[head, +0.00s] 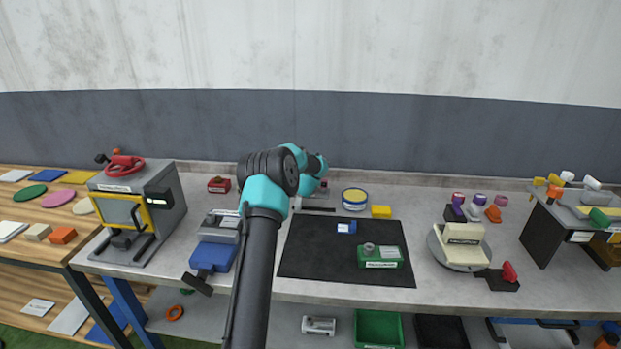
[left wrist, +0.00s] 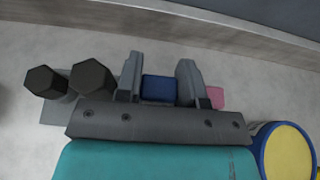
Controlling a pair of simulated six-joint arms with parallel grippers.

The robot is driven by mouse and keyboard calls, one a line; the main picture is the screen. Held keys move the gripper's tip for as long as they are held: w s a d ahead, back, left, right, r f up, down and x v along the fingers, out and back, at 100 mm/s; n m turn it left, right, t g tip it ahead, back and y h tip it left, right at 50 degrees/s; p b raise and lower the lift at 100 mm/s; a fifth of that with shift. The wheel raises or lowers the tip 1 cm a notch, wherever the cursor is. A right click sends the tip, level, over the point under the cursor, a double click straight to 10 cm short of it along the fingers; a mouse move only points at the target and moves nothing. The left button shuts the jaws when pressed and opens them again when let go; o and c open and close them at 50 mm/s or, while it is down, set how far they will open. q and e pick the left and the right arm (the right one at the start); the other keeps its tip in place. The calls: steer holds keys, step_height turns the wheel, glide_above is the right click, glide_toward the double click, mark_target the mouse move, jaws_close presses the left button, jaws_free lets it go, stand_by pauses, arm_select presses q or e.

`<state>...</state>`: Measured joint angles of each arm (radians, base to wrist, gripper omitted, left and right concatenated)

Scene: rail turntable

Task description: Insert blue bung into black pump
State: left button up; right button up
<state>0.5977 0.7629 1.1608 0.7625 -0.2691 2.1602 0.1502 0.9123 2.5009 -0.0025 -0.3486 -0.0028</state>
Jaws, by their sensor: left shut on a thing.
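My left gripper (left wrist: 160,80) is shut on a small dark blue block (left wrist: 158,89), which I take as the blue bung. Its lower part is hidden by the gripper's plate. In the head view my left arm reaches to the back of the bench, and its fingers are hidden behind the wrist. I cannot pick out the black pump for certain. Two dark hexagonal posts, one of them a larger post (left wrist: 92,79), stand on a grey base left of the fingers in the left wrist view. My right gripper is not in view.
A black mat (head: 310,262) bears a green box (head: 380,264) and a small blue piece (head: 346,227). A grey machine (head: 165,195) stands left.

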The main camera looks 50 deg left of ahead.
arm_select(q)
steer(key=shift+r, duration=0.2)
steer(key=shift+r, duration=2.9)
step_height(320, 180, up, 5)
